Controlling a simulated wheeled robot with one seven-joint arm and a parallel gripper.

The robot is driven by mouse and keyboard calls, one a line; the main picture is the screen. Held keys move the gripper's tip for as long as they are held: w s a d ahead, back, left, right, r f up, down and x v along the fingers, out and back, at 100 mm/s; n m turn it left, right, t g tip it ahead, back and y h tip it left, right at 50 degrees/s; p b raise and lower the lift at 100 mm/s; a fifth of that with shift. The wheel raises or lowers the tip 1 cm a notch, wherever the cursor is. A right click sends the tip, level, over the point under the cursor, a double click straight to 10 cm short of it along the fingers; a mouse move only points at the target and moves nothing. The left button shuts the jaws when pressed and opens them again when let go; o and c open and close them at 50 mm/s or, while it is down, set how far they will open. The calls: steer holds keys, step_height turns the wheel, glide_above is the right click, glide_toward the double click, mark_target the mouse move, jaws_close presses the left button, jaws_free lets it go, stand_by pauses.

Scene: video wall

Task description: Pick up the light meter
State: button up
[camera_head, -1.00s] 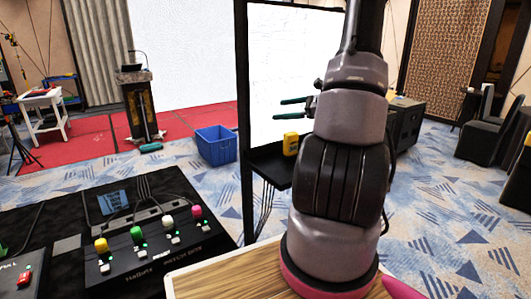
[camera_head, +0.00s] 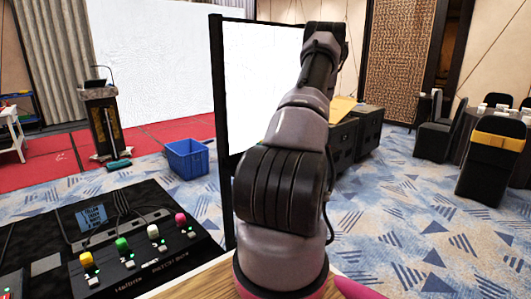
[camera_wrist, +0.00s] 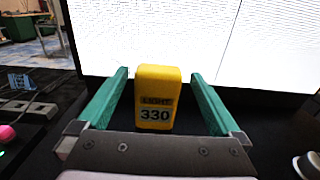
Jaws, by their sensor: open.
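The light meter is a yellow upright block (camera_wrist: 157,90) with a dark label reading LIGHT and a pale label reading 330. In the wrist view it stands on a dark shelf (camera_wrist: 258,115) in front of a bright white screen. My gripper (camera_wrist: 158,73) is open, with one green finger on each side of the meter. Gaps show between the meter and both fingers. I cannot tell how deep the meter sits between them.
The white screen (camera_head: 262,75) with a black frame rises close behind the meter. A console with coloured knobs (camera_head: 110,240) is at lower left. A blue crate (camera_head: 187,158) stands on the carpet. Dark cases (camera_head: 345,140) stand behind my arm.

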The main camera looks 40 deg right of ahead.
mark_target(261, 140)
steer(key=w, duration=0.5)
steer(key=shift+a, duration=0.3)
jaws_close()
steer(key=shift+s, duration=0.1)
